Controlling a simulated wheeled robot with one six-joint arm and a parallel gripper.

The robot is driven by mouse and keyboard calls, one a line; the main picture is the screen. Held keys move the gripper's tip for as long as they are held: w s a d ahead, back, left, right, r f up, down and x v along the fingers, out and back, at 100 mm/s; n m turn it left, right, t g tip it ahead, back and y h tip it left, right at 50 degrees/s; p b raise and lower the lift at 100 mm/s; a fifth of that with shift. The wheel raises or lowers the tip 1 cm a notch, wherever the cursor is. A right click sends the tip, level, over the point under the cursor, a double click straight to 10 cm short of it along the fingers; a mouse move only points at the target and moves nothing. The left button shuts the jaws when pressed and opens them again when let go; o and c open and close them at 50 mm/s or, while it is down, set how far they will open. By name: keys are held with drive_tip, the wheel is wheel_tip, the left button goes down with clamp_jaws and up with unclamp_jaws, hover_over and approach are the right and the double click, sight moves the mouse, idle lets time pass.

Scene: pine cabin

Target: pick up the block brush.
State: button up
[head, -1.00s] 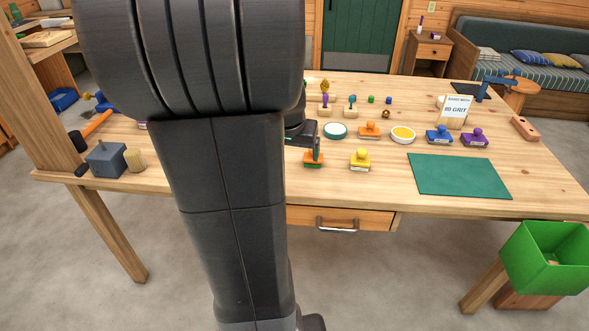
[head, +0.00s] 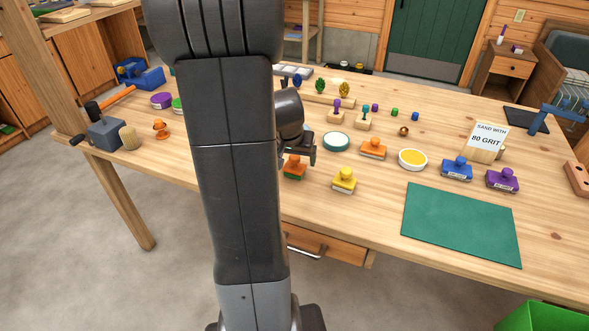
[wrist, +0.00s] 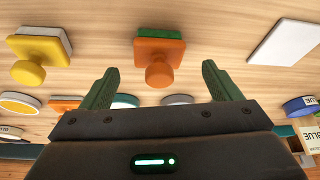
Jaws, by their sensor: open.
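An orange block (head: 294,171) with a round knob on top and a green layer beneath sits on the wooden table, partly hidden by my gripper (head: 298,153). In the wrist view this orange block (wrist: 172,50) lies just beyond my fingertips, its knob lined up between them. My gripper (wrist: 160,75) is open and empty, its two green fingers spread apart. A similar yellow knobbed block (head: 344,181) stands to the right; it also shows in the wrist view (wrist: 35,52). A tan bristly-looking piece (head: 128,138) stands at the far left. I cannot tell for sure which is the block brush.
Another orange knobbed block (head: 373,149), a teal round lid (head: 336,142), a yellow-filled dish (head: 413,159), and blue (head: 457,169) and purple (head: 502,180) blocks stand close by. A green mat (head: 463,224) lies bare at right. In the wrist view a white flat piece (wrist: 285,41) is near.

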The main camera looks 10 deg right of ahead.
sight(296, 165)
drive_tip(key=shift+x, duration=2.3)
drive_tip(key=shift+d, duration=0.15)
drive_tip(key=c, duration=1.1)
